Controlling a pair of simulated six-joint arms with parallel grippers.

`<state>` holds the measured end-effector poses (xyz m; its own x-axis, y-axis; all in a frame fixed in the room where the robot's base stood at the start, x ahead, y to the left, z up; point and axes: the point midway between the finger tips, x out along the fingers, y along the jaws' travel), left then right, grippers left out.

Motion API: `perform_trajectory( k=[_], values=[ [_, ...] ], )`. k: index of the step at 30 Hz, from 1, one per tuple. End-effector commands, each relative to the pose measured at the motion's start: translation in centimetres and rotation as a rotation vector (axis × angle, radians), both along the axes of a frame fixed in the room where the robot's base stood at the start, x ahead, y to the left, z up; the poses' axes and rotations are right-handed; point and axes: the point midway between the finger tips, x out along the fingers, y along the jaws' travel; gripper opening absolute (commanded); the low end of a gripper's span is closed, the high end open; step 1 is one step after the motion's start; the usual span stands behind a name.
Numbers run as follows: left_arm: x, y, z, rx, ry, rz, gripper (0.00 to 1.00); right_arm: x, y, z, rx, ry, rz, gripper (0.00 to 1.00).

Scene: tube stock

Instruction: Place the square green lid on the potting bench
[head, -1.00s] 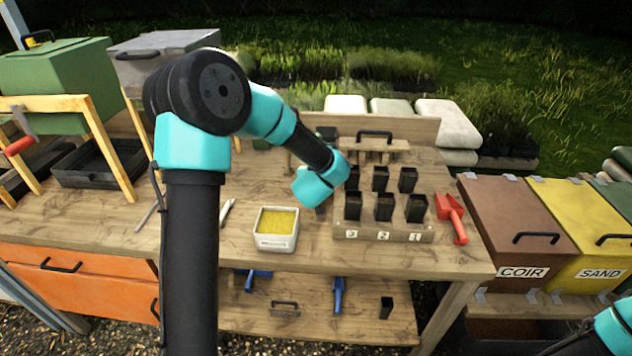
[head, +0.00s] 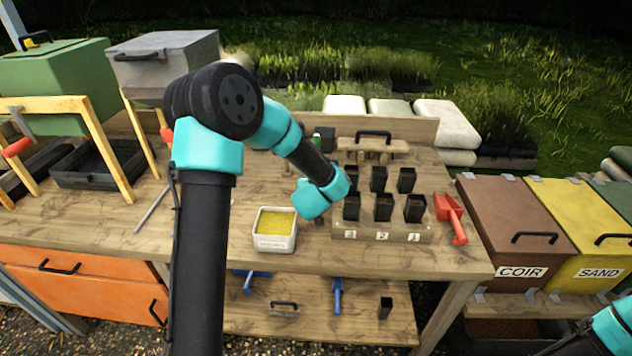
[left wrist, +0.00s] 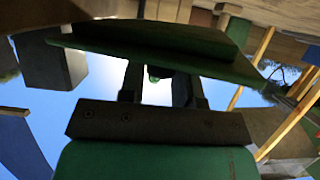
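The square green lid (left wrist: 235,67) lies across the upper part of the left wrist view, a flat plate with a thicker block on one face. My left gripper (left wrist: 163,85) has its two fingers reaching to the lid, which is up against them with sky showing around it. The fingers stand some way apart, and the exact contact is in shadow. In the head view my left arm hides its gripper and the lid. The potting bench (head: 90,215) is a long wooden bench. My right gripper is not in view; only part of that arm shows at bottom right.
A white tub of yellow grains (head: 275,242), a rack of black pots (head: 383,232) and a red scoop (head: 452,215) stand on the bench. A green bin (head: 60,80) and a grey bin (head: 165,55) stand at left. Bare wood shows left of the tub.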

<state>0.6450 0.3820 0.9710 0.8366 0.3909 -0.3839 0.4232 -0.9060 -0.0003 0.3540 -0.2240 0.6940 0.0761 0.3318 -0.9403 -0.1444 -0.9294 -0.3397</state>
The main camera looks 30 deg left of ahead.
Motion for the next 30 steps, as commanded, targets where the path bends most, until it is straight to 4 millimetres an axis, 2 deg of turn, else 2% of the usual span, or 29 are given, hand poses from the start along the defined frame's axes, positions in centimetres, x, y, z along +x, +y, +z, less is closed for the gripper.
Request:
perform_trajectory(
  k=[1,7,17,23,30],
  values=[
    [0.0,0.0,0.0,0.0,0.0,0.0,0.36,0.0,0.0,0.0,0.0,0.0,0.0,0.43],
    [0.0,0.0,0.0,0.0,0.0,0.0,0.54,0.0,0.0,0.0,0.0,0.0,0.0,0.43],
    [-0.1,0.0,0.3,0.0,0.0,0.0,0.54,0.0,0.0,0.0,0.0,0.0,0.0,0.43],
    [-1.7,-0.8,1.1,0.0,0.0,-0.001,0.54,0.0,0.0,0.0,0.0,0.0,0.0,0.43],
    [-5.4,-2.6,2.8,0.0,-0.001,-0.002,0.54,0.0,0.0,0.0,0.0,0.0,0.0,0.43]
  ],
)
